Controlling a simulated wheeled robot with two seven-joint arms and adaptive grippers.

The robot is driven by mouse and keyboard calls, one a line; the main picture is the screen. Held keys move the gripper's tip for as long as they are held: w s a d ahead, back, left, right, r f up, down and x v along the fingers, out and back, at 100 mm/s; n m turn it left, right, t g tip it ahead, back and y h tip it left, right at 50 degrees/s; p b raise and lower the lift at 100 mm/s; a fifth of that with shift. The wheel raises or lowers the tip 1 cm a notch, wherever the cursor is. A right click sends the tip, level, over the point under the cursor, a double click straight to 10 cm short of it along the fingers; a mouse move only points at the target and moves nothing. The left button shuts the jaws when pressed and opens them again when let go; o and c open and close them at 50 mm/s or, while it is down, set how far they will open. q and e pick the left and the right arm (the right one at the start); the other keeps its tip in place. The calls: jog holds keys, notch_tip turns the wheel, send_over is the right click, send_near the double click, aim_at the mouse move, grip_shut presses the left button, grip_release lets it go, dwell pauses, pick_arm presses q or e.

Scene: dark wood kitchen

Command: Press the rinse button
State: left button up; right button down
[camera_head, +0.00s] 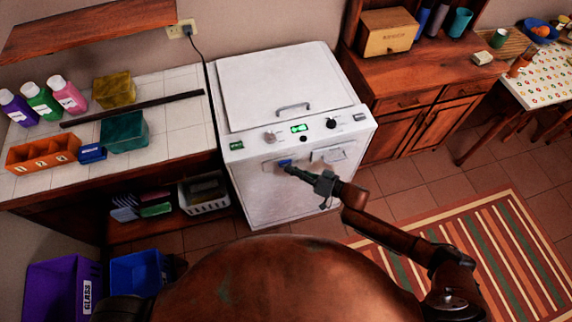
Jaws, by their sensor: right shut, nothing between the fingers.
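A white washing machine (262,195) with a closed lid stands in the middle of the view. I cannot read which control is the rinse button. My left gripper is out of view.
A tiled counter (180,115) with bottles and boxes stands left, with a wooden shelf (90,28) above. Purple (55,290) and blue (138,272) bins stand at lower left. A wooden cabinet (415,115) is right of the machine. A striped rug (480,250) covers floor at right.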

jog(key=shift+s, duration=0.15)
jog(key=shift+s+d+p, duration=0.3)
jog(key=shift+s+p, duration=0.25)
jog(key=shift+s, duration=0.35)
jog(key=shift+s+d+p, duration=0.3)
jog(key=shift+s+p, duration=0.25)
jog(key=shift+s, duration=0.4)
jog(key=shift+s+d+p, duration=0.3)
jog(key=shift+s+p, duration=0.25)
jog(key=shift+s, duration=0.35)
